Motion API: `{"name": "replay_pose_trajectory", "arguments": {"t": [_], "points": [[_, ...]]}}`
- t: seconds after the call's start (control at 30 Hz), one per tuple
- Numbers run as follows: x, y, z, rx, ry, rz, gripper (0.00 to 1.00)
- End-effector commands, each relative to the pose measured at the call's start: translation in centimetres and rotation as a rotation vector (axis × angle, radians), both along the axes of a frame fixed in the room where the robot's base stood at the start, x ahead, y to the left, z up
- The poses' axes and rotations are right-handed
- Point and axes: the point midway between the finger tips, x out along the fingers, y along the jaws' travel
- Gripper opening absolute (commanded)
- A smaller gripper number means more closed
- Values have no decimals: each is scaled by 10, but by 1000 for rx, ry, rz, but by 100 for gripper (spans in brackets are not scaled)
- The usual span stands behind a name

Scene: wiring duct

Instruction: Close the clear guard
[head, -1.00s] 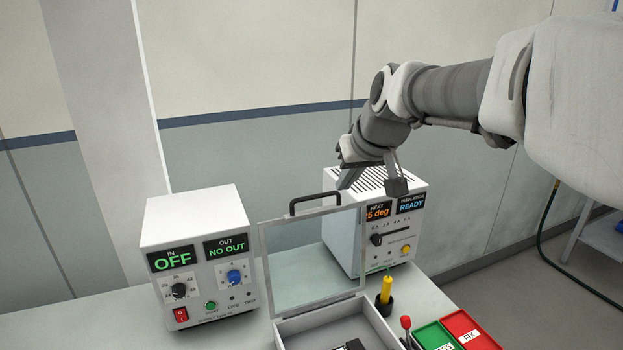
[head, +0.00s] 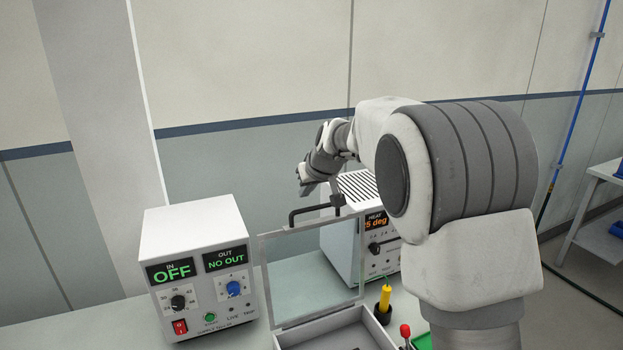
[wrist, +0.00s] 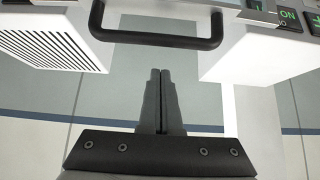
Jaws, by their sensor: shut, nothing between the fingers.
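The clear guard (head: 312,268) stands upright, open on its hinge at the back of a grey box (head: 335,335). Its black handle (head: 318,209) is on the top edge and also shows in the wrist view (wrist: 157,41). My gripper (wrist: 160,72) is shut and empty. In the wrist view its fingertips lie just short of the handle bar, with a small gap in the picture; I cannot tell the depth. In the head view my gripper (head: 318,195) is around the handle's height, behind the guard, and its tips are partly hidden.
A white supply unit (head: 195,255) showing OFF and NO OUT stands left of the guard. A white heater unit (head: 345,245) with a slotted top stands right, close behind my arm. A yellow-handled tool (head: 385,298) and a red-topped tool (head: 405,332) stand right of the box.

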Motion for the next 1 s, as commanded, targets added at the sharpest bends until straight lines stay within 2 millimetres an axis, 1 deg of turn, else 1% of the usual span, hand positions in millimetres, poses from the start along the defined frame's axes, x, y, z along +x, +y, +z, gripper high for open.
{"name": "replay_pose_trajectory", "arguments": {"t": [0.07,0.1,0.2,0.3,0.5,1.0], "points": [[9,4,-11,-3,4,1,0],[7,3,-11,0,0,0,0],[-6,-3,-10,0,-1,0,0],[-16,-7,-11,1,0,-1,0],[-26,-11,-13,0,0,0,0],[-28,-12,-14,1,-2,0,0]]}}
